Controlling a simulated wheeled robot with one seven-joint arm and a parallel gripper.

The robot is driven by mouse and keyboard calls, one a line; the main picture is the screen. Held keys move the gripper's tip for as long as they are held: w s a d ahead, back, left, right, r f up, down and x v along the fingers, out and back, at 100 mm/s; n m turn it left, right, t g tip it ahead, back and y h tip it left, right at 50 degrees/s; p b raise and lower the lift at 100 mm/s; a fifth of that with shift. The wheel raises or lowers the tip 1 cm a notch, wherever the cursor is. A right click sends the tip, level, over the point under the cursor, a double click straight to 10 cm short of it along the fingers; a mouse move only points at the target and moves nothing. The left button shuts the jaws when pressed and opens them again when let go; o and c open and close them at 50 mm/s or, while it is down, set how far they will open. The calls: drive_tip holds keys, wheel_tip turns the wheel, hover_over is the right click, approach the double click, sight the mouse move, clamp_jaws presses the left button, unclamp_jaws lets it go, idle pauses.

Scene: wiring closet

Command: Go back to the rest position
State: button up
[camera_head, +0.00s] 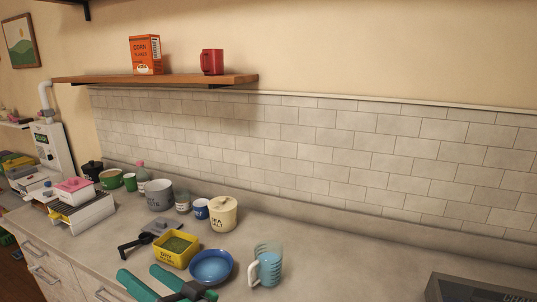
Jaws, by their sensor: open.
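My gripper (139,273) shows at the bottom edge of the head view, left of centre. Its two teal fingers point up and to the left and stand apart, with nothing seen between them. The dark part behind the fingers is cut off by the picture's lower edge. The gripper is in front of a yellow tin (176,250) with green contents and a blue bowl (211,266). I cannot tell how high it is above the counter (330,275).
A clear jug with blue contents (266,266) stands right of the bowl. A shelf (180,79) holds an orange box (145,54) and red mug (212,62). The counter's right middle is clear.

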drive_tip(key=s+d+f+m+t+h, duration=0.35)
drive_tip(key=d+f+m+h, duration=0.3)
drive_tip(key=f, duration=0.45)
drive_tip(key=s+d+f+m+t+h, duration=0.3)
drive_tip(key=d+f+m+t+h, duration=0.4)
drive_tip(key=f, duration=0.5)
drive_tip(key=s+d+f+n+g+h, duration=0.1)
drive_tip(key=s+d, duration=0.3)
drive_tip(key=s, duration=0.5)
drive_tip(key=s+d+f+n+g+h, duration=0.1)
drive_tip(key=s+d+f+n, duration=0.3)
drive_tip(key=s, duration=0.4)
drive_tip(key=s+d+f+n+g+h, duration=0.1)
drive_tip(key=s+d+f+n+g, duration=0.1)
drive_tip(key=s, duration=0.7)
drive_tip(key=shift+s+d+f+n, duration=0.3)
drive_tip(key=shift+d+f+n, duration=0.35)
drive_tip(key=shift+d, duration=0.35)
